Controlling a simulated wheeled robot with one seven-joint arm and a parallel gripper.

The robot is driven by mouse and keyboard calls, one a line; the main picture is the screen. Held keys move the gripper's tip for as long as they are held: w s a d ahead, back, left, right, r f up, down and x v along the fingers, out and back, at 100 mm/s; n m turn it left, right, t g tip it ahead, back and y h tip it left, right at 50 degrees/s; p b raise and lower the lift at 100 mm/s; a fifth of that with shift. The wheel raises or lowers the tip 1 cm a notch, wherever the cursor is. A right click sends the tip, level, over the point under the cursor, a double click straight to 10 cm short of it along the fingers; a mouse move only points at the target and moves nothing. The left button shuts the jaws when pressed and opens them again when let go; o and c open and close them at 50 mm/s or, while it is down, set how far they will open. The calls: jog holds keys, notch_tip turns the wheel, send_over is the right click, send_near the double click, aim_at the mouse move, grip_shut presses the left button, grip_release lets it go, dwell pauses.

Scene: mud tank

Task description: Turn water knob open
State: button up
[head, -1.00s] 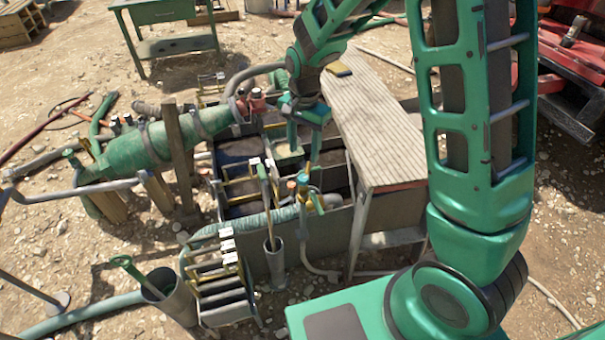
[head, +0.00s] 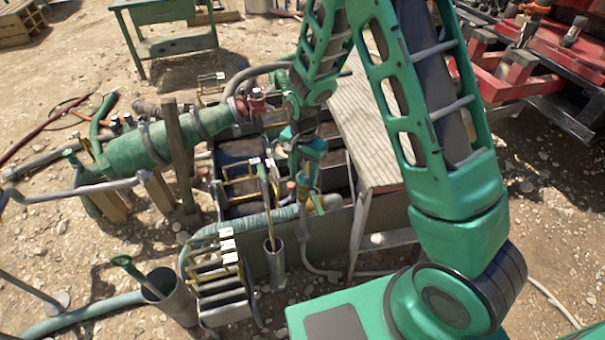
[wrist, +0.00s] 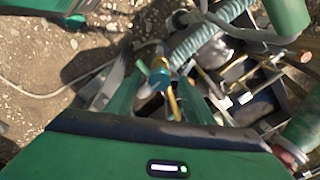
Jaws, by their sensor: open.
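The water knob (wrist: 171,98) shows in the wrist view as a yellow handle by a small teal and brass valve body, where a pale ribbed hose ends. It lies between the two green fingers of my gripper (wrist: 160,102), which stand apart. In the head view, my gripper (head: 304,178) points down right over the valve at the tank's near edge. There the fingers hide most of the knob, and only a bit of orange shows. I cannot tell whether either finger touches it.
The mud tank (head: 330,238) lies below my gripper. A grey slatted board (head: 365,140) stands close to its right. A large green pipe (head: 145,150) lies farther left.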

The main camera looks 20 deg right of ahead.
jog(key=c, duration=1.1)
jog(key=shift+o, duration=0.2)
jog(key=shift+n, duration=0.3)
jog(key=n, duration=0.3)
jog(key=shift+n, duration=0.4)
jog(key=n, duration=0.4)
jog(key=shift+w+n, duration=0.1)
jog(key=shift+n, duration=0.2)
jog(key=n, duration=0.4)
jog(key=shift+n, duration=2.4)
